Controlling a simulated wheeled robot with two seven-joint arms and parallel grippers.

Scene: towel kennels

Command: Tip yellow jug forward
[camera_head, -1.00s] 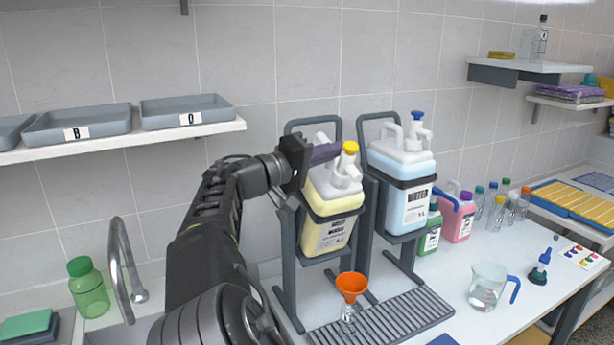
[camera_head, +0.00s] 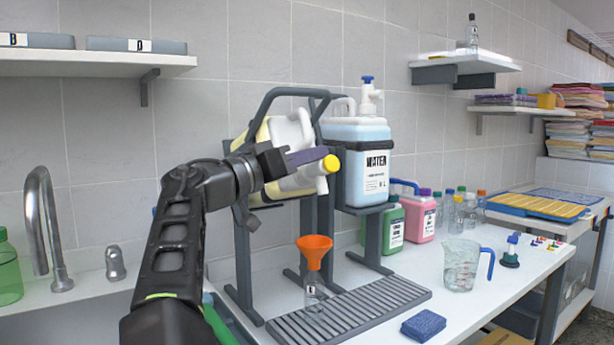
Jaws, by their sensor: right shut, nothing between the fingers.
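The yellow jug (camera_head: 263,135) sits in a dark tilting cradle (camera_head: 267,100) on a stand. It is tipped forward, its white top and yellow cap (camera_head: 331,163) leaning right and down. The arm hides the jug's lower part. An orange funnel (camera_head: 314,250) stands in a small clear bottle (camera_head: 313,292) below the cap.
A water jug (camera_head: 362,165) stands upright in the stand beside it. A slatted drip tray (camera_head: 375,308), a blue sponge (camera_head: 423,326) and a clear measuring jug (camera_head: 460,265) are on the white bench. A tap (camera_head: 42,225) is at left.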

